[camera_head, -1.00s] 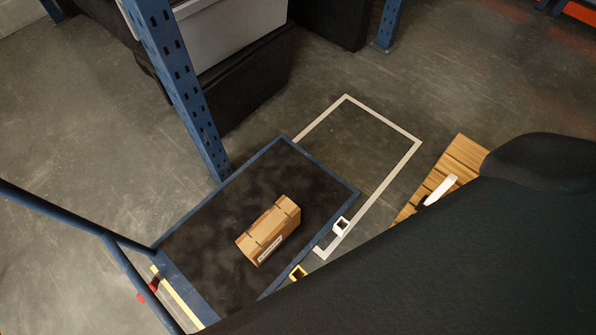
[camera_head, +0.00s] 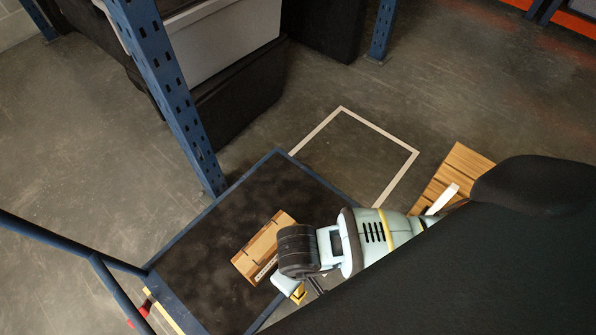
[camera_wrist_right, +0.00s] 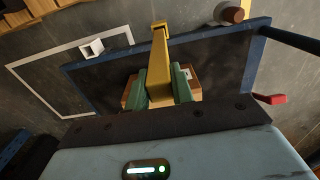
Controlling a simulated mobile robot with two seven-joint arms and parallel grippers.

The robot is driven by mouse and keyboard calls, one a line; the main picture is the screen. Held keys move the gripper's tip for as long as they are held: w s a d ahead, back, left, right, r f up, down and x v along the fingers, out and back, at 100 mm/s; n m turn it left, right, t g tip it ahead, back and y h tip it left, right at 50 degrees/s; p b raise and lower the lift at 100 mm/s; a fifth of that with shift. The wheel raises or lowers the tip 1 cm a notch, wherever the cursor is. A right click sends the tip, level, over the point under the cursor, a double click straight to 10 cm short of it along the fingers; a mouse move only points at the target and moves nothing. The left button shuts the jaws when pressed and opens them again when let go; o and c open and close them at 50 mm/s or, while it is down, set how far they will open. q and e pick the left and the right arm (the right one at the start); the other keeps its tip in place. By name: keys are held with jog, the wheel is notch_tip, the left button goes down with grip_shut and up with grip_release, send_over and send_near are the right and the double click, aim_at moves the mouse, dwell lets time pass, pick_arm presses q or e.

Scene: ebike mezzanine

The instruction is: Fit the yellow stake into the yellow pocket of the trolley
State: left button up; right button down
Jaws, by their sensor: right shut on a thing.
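The yellow stake (camera_wrist_right: 160,62) is held between the green fingers of my right gripper (camera_wrist_right: 162,80) in the right wrist view. Its far end overlaps a yellow square shape at the trolley's edge, apparently the yellow pocket (camera_wrist_right: 158,27); I cannot tell whether they touch. In the head view a yellow piece (camera_head: 299,294) shows beside my right wrist at the trolley edge; stake or pocket, I cannot tell. The trolley (camera_head: 207,243) has a dark deck and blue rim. My left gripper is not in view.
A wooden box (camera_head: 259,243) lies on the deck. A white pocket (camera_wrist_right: 92,48) sits on the trolley's edge. A white stake (camera_head: 442,199) lies on a slatted wooden piece (camera_head: 458,165). A blue rack post (camera_head: 165,85) stands behind the trolley. White-outlined floor (camera_head: 345,150) is clear.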

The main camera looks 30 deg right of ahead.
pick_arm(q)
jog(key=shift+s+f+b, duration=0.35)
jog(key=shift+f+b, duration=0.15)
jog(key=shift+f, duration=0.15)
pick_arm(e)
notch_tip(320, 180, down, 3)
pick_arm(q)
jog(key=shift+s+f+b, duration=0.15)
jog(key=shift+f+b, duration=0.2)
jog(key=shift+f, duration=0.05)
pick_arm(e)
jog(key=shift+f, duration=0.65)
jog(key=c, duration=1.2)
grip_release()
